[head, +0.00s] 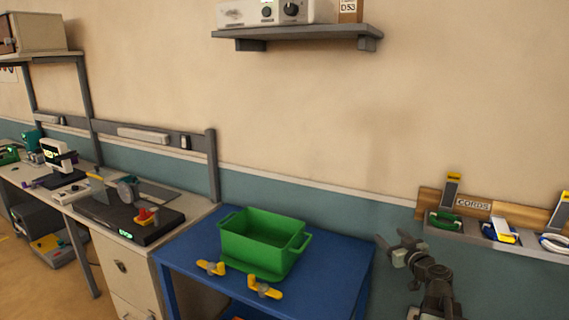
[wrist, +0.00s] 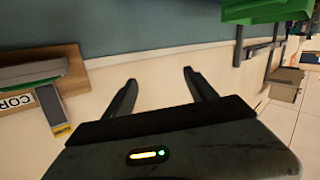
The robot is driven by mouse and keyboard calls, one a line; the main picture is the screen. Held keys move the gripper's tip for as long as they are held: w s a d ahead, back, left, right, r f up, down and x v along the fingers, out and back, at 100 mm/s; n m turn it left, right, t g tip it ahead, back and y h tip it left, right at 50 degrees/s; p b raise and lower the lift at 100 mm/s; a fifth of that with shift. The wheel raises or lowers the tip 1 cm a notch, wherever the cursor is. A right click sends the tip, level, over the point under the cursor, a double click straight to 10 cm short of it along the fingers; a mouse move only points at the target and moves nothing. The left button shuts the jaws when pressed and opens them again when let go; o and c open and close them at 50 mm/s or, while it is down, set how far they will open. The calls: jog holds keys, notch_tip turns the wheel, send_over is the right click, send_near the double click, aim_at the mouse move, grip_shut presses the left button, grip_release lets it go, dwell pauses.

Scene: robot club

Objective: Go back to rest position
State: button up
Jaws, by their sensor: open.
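My gripper (head: 392,248) shows at the lower right in the head view, raised in front of the teal lower wall, to the right of the blue table. In the wrist view my gripper (wrist: 160,90) has its two dark fingers spread apart with nothing between them. Only wall is visible beyond the fingertips. My gripper touches nothing that I can see.
A blue table (head: 338,255) holds a green bin (head: 262,243) and yellow-handled pieces (head: 264,288) in front of it. A cord rack (head: 473,232) hangs on the wall at right. A cluttered workbench (head: 196,208) stands left. A shelf (head: 300,33) is above.

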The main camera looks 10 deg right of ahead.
jog(key=a+f+n+g+y+p, duration=0.1)
jog(key=a+f+n+g+y, duration=0.3)
jog(key=a, duration=1.3)
jog(key=a+f+n+g+y, duration=0.2)
jog(key=a+f+g, duration=0.25)
jog(key=a, duration=1.35)
jog(key=s+a+f+g+h, duration=0.2)
jog(key=s+a+f+g, duration=0.25)
jog(key=s+f, duration=0.25)
jog(key=s+d+f+m+g+h, duration=0.3)
jog(key=s+d+m+h, duration=0.1)
jog(key=s+d+m, duration=0.3)
jog(key=shift+s+d+f+m+g+p, duration=0.3)
jog(key=shift+s+d, duration=0.25)
jog(key=shift+s, duration=0.65)
